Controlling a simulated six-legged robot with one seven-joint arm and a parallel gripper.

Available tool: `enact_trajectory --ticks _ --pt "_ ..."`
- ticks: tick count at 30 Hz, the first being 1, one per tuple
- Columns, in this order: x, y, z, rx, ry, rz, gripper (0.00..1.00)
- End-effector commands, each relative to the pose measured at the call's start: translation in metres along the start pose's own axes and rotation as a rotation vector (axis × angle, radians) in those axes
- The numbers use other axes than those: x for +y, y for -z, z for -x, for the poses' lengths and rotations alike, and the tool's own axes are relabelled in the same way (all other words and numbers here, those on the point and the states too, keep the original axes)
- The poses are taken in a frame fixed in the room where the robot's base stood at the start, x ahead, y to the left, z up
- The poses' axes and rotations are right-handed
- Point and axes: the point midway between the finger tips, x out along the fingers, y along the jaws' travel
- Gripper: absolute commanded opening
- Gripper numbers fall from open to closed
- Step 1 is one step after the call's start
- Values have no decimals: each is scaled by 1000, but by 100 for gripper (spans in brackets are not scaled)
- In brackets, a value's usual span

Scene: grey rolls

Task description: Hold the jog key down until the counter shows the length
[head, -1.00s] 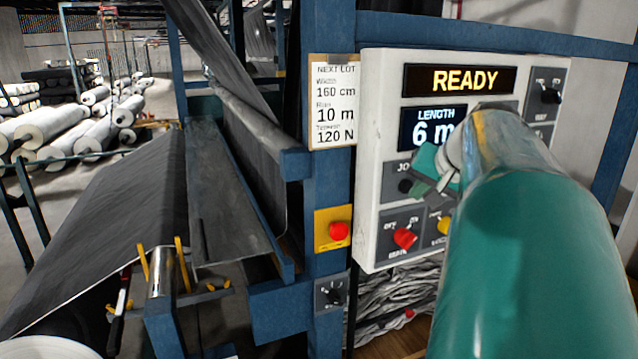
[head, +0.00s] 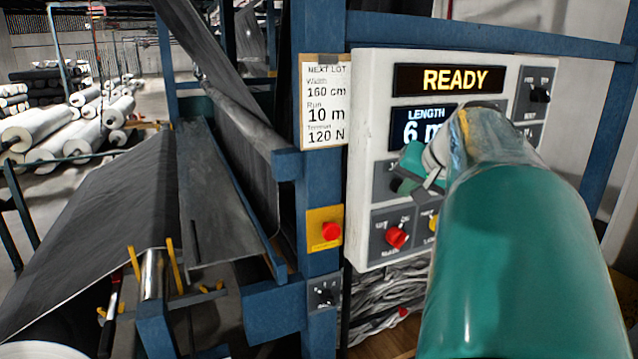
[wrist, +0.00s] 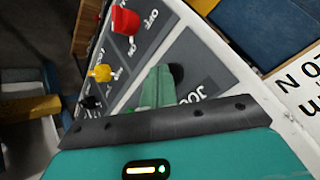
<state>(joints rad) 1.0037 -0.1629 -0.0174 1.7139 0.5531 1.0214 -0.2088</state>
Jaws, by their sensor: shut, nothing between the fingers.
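The jog key is a dark round button (head: 396,184) on the panel's JOG plate, and it also shows in the wrist view (wrist: 177,72). My gripper (head: 410,165) is shut and empty, with its green fingers beside the key; in the wrist view the fingertips (wrist: 158,78) partly overlap the JOG plate. I cannot tell whether they touch the key. The display above (head: 448,79) reads READY. The lot card (head: 326,104) reads 160 cm, Run 10 m, 120 N.
A red switch (head: 396,237) and a yellow knob (head: 433,222) sit below the key. A red button on a yellow plate (head: 331,231) is on the blue post to the left. Grey fabric (head: 110,205) runs over the machine at left.

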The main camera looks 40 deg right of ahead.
Motion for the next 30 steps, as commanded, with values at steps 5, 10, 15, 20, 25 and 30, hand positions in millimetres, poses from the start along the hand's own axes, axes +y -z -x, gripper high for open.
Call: enact_trajectory --ticks 5,10,15,20,25,30 --pt "0 0 0 0 0 1 0" --pt "-1 1 -1 0 0 1 0" --pt "-2 2 -3 0 0 1 0" --pt "-3 3 -4 0 0 1 0" --pt "-4 4 -5 1 0 1 0" --pt "-4 5 -6 1 0 1 0"
